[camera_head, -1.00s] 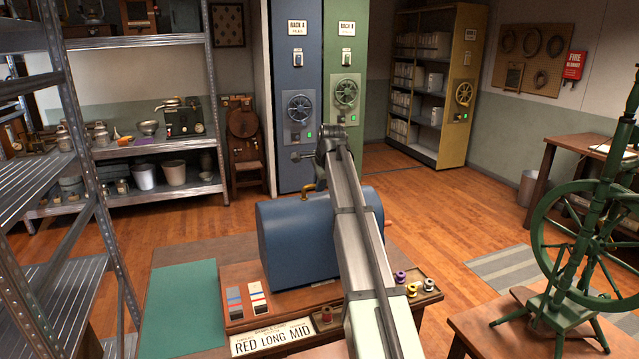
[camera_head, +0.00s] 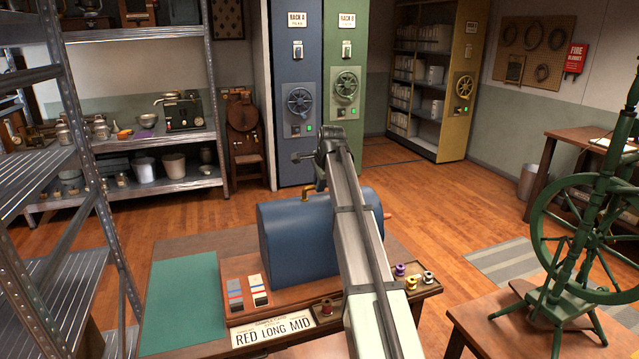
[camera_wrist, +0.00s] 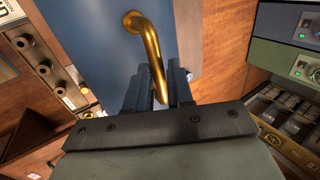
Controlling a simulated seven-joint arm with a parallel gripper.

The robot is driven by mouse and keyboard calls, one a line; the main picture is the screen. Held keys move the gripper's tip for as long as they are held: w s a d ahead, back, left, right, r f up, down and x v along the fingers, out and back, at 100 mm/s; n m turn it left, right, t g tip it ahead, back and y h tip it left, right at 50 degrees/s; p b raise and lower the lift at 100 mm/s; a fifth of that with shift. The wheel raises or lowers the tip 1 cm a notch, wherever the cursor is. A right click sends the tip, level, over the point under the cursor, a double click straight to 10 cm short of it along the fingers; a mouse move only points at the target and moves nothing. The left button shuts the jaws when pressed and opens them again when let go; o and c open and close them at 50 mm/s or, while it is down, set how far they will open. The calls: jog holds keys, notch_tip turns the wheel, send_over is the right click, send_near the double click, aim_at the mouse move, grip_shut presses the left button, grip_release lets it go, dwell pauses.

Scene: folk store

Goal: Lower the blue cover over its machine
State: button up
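The blue cover (camera_head: 290,240) is a rounded metal hood in the middle of the head view. It sits low over a wooden base (camera_head: 240,318), and the machine under it is hidden. Its curved brass handle (camera_head: 307,192) rises from the top and also shows in the wrist view (camera_wrist: 152,50). In the wrist view my gripper (camera_wrist: 158,92) has its two dark fingers on either side of the handle's free end, and it looks shut on it. In the head view my arm hides the gripper and the right part of the cover.
A green mat (camera_head: 180,300) lies left. A metal shelf (camera_head: 100,205) stands left and a green spinning wheel (camera_head: 560,250) right.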

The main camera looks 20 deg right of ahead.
jog(key=o, duration=0.4)
jog(key=shift+f, duration=0.1)
jog(key=v, duration=1.4)
jog(key=shift+w, duration=0.1)
jog(key=s+a+f+n+g, duration=0.3)
jog(key=s+f, duration=0.6)
jog(key=f, duration=0.9)
jog(key=s+a+f+n+g, duration=0.25)
jog(key=s+f+n, duration=0.45)
jog(key=f, duration=1.1)
jog(key=s+a+f+n+g, duration=0.25)
jog(key=s+f, duration=0.85)
jog(key=f, duration=0.8)
jog(key=s+a+f+n+g, duration=0.1)
jog(key=s+a+f, duration=0.2)
jog(key=s+f, duration=0.4)
jog(key=s+a+f+n+g, duration=0.2)
jog(key=s+f, duration=0.5)
jog(key=s, duration=0.7)
jog(key=s+a+f+n+g, duration=0.1)
jog(key=s+a+f+n, duration=0.1)
jog(key=s+f, duration=0.6)
jog(key=shift+s+a+f+n+g, duration=0.1)
jog(key=shift+s+a+n+g, duration=0.05)
jog(key=shift+s+a, duration=0.4)
jog(key=shift+s+a+n+g, duration=0.15)
jog(key=shift+s+a, duration=0.2)
jog(key=shift+s, duration=0.35)
